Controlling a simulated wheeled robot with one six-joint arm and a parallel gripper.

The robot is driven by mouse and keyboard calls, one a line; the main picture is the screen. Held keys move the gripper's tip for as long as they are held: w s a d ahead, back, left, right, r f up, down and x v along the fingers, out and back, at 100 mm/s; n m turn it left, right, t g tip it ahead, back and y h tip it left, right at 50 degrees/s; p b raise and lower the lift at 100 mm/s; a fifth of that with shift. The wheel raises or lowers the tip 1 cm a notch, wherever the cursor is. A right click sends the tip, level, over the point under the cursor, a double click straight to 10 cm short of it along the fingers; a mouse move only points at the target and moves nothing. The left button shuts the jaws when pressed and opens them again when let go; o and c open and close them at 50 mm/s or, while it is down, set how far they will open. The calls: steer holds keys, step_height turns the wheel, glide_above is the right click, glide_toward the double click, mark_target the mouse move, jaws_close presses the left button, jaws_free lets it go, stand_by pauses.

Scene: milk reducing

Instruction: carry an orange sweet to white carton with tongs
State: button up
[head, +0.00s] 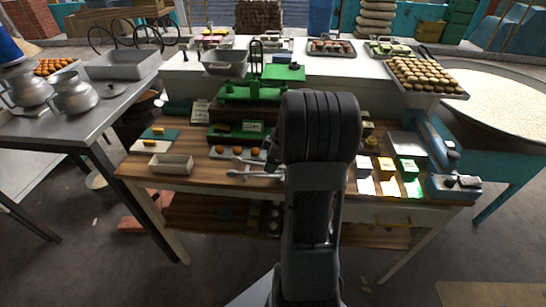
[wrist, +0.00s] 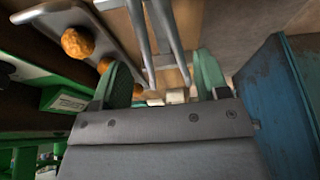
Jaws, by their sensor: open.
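Three orange sweets (head: 219,149) lie in a row on a small tray on the wooden counter in the head view. My arm hides the gripper in the head view. A white carton (head: 363,170) stands right of my arm.
A yellow carton (head: 386,168) and a green carton (head: 408,169) stand right of the white one. A green scale (head: 250,92) stands behind the sweets. A blue-grey device (head: 447,170) is at the right end. An empty cream tray (head: 171,164) lies at the left.

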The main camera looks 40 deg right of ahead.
steer(key=shift+b+x, duration=1.35)
steer(key=shift+x, duration=0.4)
steer(key=c, duration=0.7)
step_height(320, 180, up, 12)
steer(key=p, duration=0.7)
steer(key=shift+a, duration=0.1)
